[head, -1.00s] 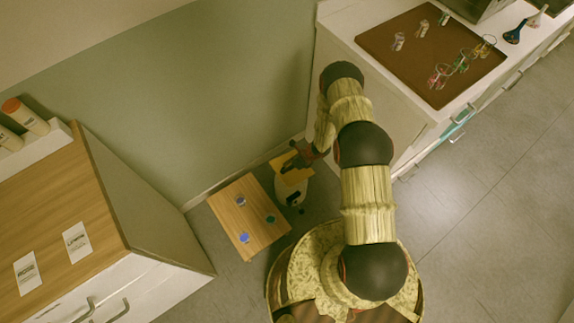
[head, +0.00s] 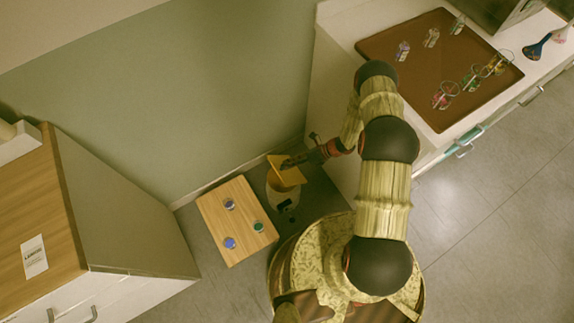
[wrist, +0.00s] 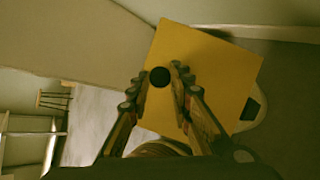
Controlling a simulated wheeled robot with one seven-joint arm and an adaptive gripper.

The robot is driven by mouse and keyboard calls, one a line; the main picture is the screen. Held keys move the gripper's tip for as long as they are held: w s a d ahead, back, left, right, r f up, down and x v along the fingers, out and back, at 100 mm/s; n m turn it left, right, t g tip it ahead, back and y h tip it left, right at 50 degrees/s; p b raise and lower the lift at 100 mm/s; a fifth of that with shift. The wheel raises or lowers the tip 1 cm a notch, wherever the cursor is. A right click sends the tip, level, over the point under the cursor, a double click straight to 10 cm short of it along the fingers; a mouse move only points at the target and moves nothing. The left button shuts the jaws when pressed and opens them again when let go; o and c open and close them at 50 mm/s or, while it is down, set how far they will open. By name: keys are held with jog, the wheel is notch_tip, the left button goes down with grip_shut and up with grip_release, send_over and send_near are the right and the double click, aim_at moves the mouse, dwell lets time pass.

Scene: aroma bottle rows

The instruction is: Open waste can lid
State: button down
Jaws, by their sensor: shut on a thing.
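The waste can (head: 281,196) stands on the floor against the wall, a pale round body with a black part low on its front. Its yellow square lid (head: 287,173) looks tilted up, with a tan area showing beneath its front edge. My gripper (head: 289,163) reaches the lid from the right. In the wrist view the lid (wrist: 215,75) fills the middle and shows a round black knob (wrist: 160,77). The gripper fingers (wrist: 161,80) are shut on this knob. The can's inside is mostly hidden.
A low wooden board (head: 238,236) with several small round-topped items lies left of the can. A wooden-topped cabinet (head: 45,210) stands at the far left. A white counter (head: 335,70) with a brown tray (head: 430,110) of glassware stands at the right. The right floor is clear.

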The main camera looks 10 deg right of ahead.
aim_at(289, 171)
dwell(0.3)
jog(key=c, duration=1.7)
grip_release()
jog(key=shift+o, duration=0.6)
notch_tip(289, 171, up, 10)
